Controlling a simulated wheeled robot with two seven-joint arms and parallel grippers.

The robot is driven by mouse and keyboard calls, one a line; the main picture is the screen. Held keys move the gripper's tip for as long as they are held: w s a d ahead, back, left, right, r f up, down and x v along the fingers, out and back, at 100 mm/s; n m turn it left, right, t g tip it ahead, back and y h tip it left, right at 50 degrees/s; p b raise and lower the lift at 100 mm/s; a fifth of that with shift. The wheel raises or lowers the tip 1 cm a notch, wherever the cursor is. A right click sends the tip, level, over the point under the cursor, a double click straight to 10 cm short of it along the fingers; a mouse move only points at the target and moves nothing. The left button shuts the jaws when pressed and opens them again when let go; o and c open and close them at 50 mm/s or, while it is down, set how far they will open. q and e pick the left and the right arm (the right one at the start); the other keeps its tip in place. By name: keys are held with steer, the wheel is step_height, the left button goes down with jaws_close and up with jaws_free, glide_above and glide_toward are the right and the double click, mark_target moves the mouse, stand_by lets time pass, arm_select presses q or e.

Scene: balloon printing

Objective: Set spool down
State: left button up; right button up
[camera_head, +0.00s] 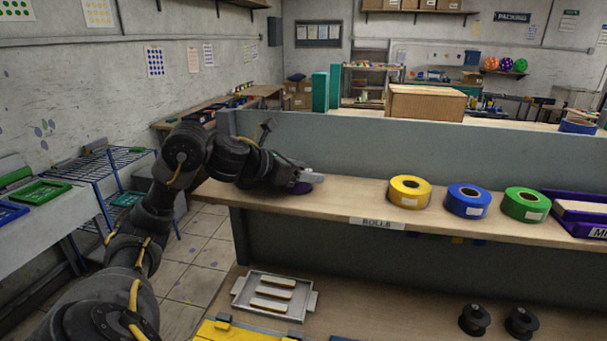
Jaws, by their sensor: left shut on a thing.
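My left gripper (308,177) is at the left end of the wooden shelf (345,200) labelled for rolls. It is shut on a dark purple spool (300,188), mostly hidden by the gripper. The spool is at about the shelf top's height; I cannot tell whether it touches the board. To its right, a yellow roll (409,203), a blue roll (466,212) and a green roll (526,217) stand in a row on the shelf. My right gripper is not in view.
Shelf space between the held spool and the yellow roll is clear. A grey panel (400,151) rises behind the shelf. A purple tray (580,228) is at the right end. Below are a metal tray (252,309) with pale bars and two black spools (475,319).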

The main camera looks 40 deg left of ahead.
arm_select(q)
steer(key=shift+f, duration=0.15)
steer(key=o, duration=1)
steer(key=shift+w, duration=0.1)
steer(key=shift+r, duration=0.25)
steer(key=b+v, duration=0.2)
steer(key=v, duration=0.1)
steer(key=b+v, duration=0.2)
steer(key=v, duration=0.2)
steer(key=b+v, duration=0.2)
steer(key=v, duration=0.1)
steer(key=shift+s+a+f, duration=0.1)
steer(key=shift+s+f, duration=0.15)
steer(key=shift+s, duration=0.05)
steer(key=shift+s+a+r+b, duration=0.1)
steer(key=shift+s+r+b, duration=0.3)
steer(key=shift+s, duration=0.1)
steer(key=shift+s+r, duration=0.15)
